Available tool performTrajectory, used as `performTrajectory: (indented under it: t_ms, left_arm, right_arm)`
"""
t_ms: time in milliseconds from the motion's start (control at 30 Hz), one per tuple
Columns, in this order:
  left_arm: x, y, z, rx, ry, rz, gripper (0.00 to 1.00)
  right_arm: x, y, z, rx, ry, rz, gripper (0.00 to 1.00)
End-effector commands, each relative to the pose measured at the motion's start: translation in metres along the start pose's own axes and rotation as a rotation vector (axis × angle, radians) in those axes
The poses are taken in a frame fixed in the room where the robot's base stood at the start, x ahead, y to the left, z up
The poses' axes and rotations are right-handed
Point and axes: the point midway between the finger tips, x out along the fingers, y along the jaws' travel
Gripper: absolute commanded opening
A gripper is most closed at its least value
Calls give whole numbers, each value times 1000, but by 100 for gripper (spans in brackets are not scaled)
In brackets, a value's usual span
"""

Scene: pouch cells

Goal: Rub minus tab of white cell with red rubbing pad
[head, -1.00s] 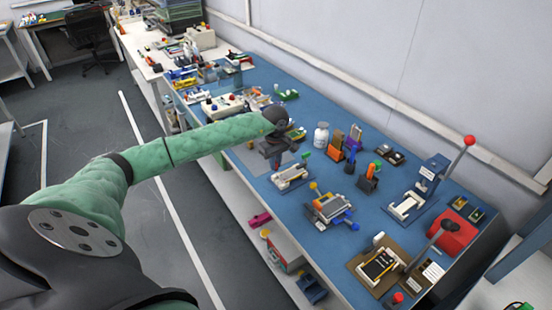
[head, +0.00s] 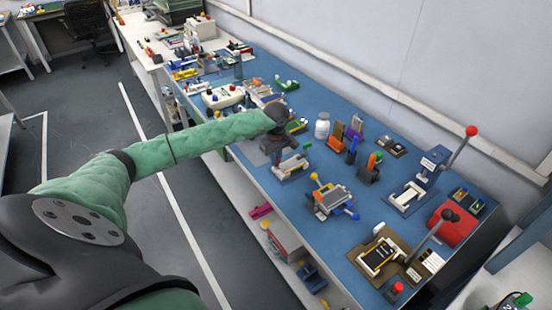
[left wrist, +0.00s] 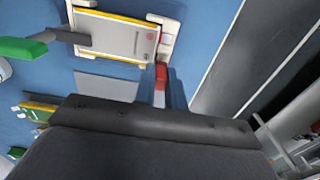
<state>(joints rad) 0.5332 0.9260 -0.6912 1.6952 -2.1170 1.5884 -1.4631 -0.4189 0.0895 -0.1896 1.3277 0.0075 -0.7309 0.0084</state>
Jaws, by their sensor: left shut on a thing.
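The white cell (left wrist: 125,38) lies in a pale holder with yellow edges, upper middle of the left wrist view. A dark grey bar with a green handle (left wrist: 22,49) reaches over its left part. My left gripper (left wrist: 161,88) is shut on the red rubbing pad (left wrist: 161,74), whose end is close to the holder's lower right corner. I cannot tell whether the pad touches a tab; the tabs are not clear. In the head view, my left gripper (head: 277,154) is just beside the holder (head: 291,167) at the bench's front edge. My right gripper is not in view.
Many small parts crowd the far left end.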

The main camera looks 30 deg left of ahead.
Motion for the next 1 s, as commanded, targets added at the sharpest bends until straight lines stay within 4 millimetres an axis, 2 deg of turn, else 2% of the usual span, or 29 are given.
performTrajectory:
  t_ms: [33, 1000]
  left_arm:
    - [0, 0, 0, 0, 0, 0, 0]
    - [11, 0, 0, 0, 0, 0, 0]
  right_arm:
    - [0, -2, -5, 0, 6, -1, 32]
    - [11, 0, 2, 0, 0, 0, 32]
